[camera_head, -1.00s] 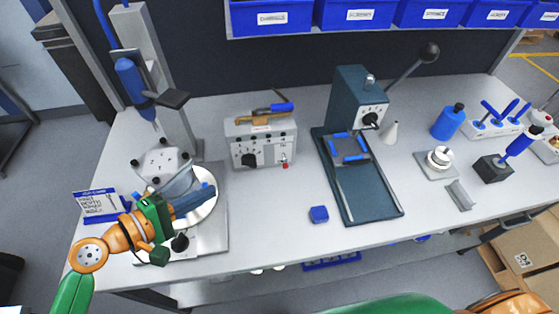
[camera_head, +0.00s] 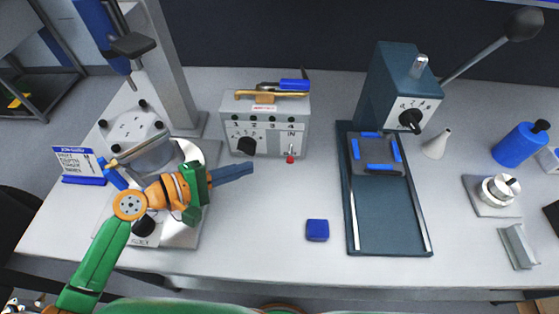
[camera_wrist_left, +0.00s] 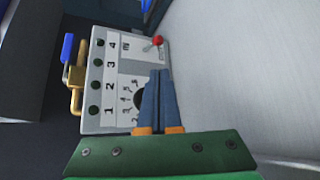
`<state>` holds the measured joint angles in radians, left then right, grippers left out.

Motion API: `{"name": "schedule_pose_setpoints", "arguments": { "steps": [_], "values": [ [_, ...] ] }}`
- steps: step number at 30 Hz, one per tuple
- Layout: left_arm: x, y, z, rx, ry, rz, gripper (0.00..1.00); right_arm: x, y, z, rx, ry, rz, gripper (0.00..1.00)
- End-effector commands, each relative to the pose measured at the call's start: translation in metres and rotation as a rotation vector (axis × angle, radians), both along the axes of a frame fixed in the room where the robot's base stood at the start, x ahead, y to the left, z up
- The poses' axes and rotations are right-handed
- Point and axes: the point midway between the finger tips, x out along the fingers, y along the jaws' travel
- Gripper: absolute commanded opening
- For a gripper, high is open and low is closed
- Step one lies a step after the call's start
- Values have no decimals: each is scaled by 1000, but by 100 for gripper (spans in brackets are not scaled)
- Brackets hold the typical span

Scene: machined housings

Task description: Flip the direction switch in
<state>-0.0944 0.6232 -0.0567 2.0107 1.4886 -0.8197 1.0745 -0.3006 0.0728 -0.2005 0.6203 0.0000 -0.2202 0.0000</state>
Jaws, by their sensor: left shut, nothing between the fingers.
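The grey control box (camera_head: 264,122) stands at the back of the table, with a black knob, several dark round buttons and a small red-tipped switch (camera_head: 290,159) low on its right side, by the letters "IN". In the left wrist view the box lies sideways and the red-tipped switch (camera_wrist_left: 157,41) is at its upper right. My left gripper (camera_head: 252,168) is shut and empty, pointing right, in front of the box and left of the switch. My right gripper is not in view.
A fixture with a round plate (camera_head: 180,236) stands at the left, partly behind my left arm. A blue block (camera_head: 317,230) lies on the open table. A dark teal press (camera_head: 388,215) stands right of the box. A brass-coloured tool with a blue end (camera_head: 270,92) lies on the box.

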Motion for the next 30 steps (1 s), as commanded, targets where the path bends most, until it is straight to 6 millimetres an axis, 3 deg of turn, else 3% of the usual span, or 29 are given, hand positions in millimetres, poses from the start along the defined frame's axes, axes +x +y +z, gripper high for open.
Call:
{"name": "schedule_pose_setpoints", "arguments": {
  "steps": [8, 21, 30],
  "values": [
    [4, -4, 0, -2, 0, 1, 0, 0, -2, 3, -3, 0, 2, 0],
    [50, -65, -25, -2, -1, 0, 0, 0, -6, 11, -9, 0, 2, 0],
    [58, -76, -30, 1, 0, -1, 0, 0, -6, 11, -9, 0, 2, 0]
  ]
}}
